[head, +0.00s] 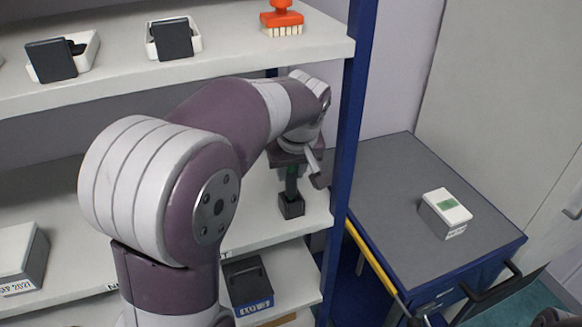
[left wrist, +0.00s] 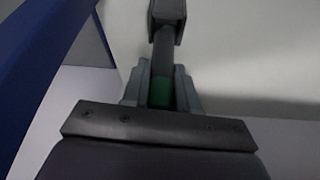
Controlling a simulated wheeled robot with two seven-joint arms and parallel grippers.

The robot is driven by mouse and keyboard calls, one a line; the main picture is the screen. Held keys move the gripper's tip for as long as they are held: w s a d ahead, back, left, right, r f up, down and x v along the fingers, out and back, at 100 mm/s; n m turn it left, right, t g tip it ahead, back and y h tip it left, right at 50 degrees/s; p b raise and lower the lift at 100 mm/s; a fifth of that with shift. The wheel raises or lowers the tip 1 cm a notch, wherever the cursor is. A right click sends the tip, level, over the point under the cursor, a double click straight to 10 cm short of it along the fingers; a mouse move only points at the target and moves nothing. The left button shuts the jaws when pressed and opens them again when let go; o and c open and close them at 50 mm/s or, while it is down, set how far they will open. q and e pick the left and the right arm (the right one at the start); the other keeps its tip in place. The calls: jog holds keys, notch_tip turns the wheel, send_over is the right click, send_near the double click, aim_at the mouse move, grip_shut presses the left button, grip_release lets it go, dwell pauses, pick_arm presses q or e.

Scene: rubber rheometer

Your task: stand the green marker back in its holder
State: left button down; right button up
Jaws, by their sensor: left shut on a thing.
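The green marker (head: 291,184) is upright over the middle shelf, with a dark body and a green part. It also shows in the left wrist view (left wrist: 161,91). My left gripper (head: 290,166) is shut on its green part, and the jaws also show in the left wrist view (left wrist: 160,84). The holder, a small dark square block (head: 291,207), stands on the shelf near its right end. It also shows at the top of the left wrist view (left wrist: 167,12). The marker's lower end meets the holder's top; how deep it sits is hidden. My right gripper cannot be made out.
A blue shelf post (head: 349,130) stands close to the right of my left gripper. A dark bin (head: 247,287) sits below. A grey cabinet (head: 385,190) at right bears a white-lidded box (head: 445,212).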

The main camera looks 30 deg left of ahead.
aim_at(291, 182)
pick_arm(q)
notch_tip(291, 182, down, 2)
jog(key=shift+s+f, duration=0.1)
jog(key=shift+f, duration=0.15)
jog(key=shift+s+d+f, duration=0.1)
jog(key=shift+d, duration=0.1)
pick_arm(e)
jog(key=shift+s+f, duration=0.1)
jog(key=shift+f, duration=0.4)
pick_arm(q)
jog(key=shift+f, duration=0.1)
jog(key=c, duration=1.3)
grip_release()
jog(key=shift+f+b, duration=0.1)
jog(key=shift+b, duration=0.2)
jog(key=o, duration=0.4)
jog(key=shift+o, duration=0.2)
pick_arm(e)
jog(key=shift+f, duration=0.1)
